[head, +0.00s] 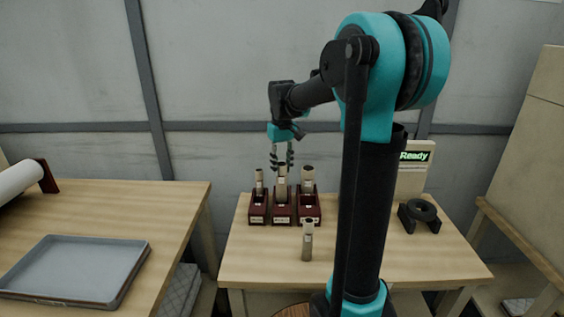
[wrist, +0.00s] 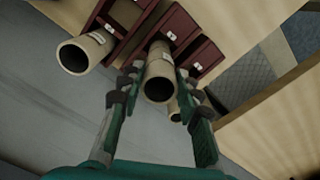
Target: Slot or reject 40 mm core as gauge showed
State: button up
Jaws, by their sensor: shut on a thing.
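My gripper (head: 282,163) is shut on a pale cardboard core (wrist: 159,72) above the middle of three dark red slot boxes (head: 283,214). In the head view the held core (head: 282,187) looks upright, with its lower part at the middle box. I cannot tell whether its bottom end is seated. A slimmer core (head: 259,182) stands in the left box (head: 257,216), and a wider core (head: 308,178) in the right box (head: 308,214). Another labelled core (head: 307,242) stands alone on the table in front. The gauge's display (head: 414,156) reads "Ready".
A grey tray (head: 75,270) and a white roll (head: 18,179) lie on the left table. Grey padded pieces (head: 180,290) sit between the tables. The table's front right is clear.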

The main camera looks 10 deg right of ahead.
aim_at(282, 176)
jog(key=shift+f, duration=2)
jog(key=o, duration=0.9)
